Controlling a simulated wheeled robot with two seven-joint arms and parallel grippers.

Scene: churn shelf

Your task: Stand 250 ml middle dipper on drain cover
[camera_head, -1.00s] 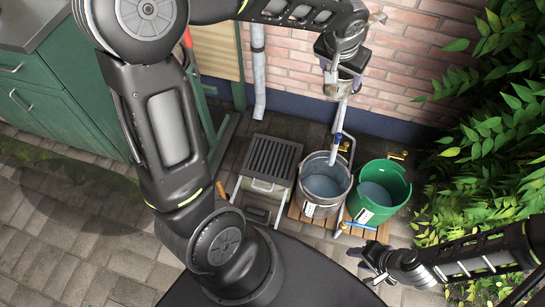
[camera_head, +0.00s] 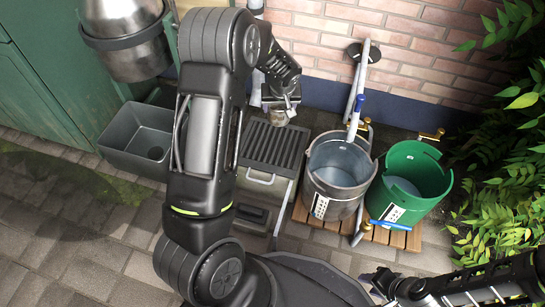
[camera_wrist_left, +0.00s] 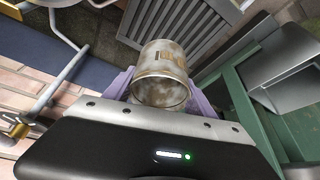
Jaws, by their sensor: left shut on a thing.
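The dipper is a small worn metal cup, held at the back of the drain cover (camera_head: 270,146) in the head view. My left gripper (camera_head: 278,102) is shut on it. In the left wrist view the dipper (camera_wrist_left: 161,76) sits between the lavender fingers, its round rim towards the camera. The drain cover is a dark slatted grate, and it also shows behind the dipper in the wrist view (camera_wrist_left: 185,18). I cannot tell whether the dipper touches the slats. My right gripper (camera_head: 381,284) is low at the right, apart from these things; its jaw opening is unclear.
A grey bin (camera_head: 125,145) stands left. A metal vessel (camera_head: 130,55) is upper left. The brick wall bounds the back.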

